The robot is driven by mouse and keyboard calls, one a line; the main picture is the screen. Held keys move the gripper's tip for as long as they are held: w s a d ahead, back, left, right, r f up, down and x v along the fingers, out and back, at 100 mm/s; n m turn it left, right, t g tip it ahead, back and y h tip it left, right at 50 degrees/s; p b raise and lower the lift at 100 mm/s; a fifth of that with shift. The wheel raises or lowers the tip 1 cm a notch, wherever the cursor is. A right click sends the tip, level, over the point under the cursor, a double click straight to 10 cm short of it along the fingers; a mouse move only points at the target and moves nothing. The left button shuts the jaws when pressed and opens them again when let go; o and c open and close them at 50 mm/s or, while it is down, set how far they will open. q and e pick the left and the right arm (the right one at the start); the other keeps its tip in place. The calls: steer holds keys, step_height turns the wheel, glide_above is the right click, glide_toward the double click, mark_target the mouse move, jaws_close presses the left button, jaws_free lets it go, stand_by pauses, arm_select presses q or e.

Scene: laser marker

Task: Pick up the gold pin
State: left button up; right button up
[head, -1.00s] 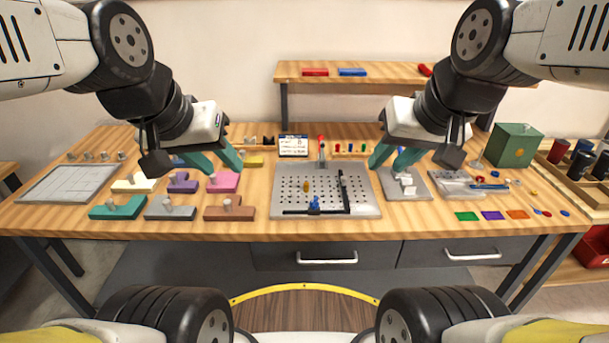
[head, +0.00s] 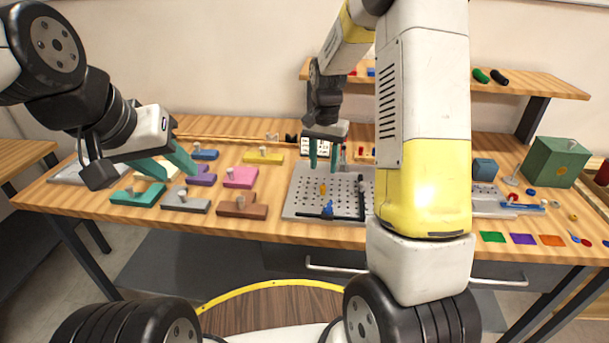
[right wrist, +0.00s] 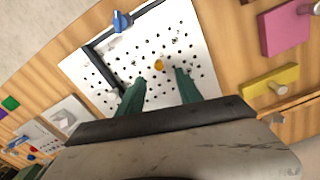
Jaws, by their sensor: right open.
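In the right wrist view the gold pin (right wrist: 159,65) shows just beyond the fingertips. My right gripper (head: 322,168) is open, with its green fingers pointing down above the plate, behind and above the pin. In the right wrist view the fingers of my right gripper (right wrist: 159,80) are apart with nothing between them. My left gripper (head: 168,178) hangs over the coloured blocks at the left; its green fingers are apart and empty.
A blue knob (head: 328,210) and a black bar lie along the plate's front and right edges. A pink block (head: 240,177) and a brown block (head: 242,207) lie left of the plate. A green box (head: 556,162) stands at the right. My right arm hides part of the table.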

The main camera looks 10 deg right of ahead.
mark_target(323, 185)
step_height(323, 185, down, 8)
steer(key=shift+d+f, duration=0.1)
stand_by(0.4)
jaws_close()
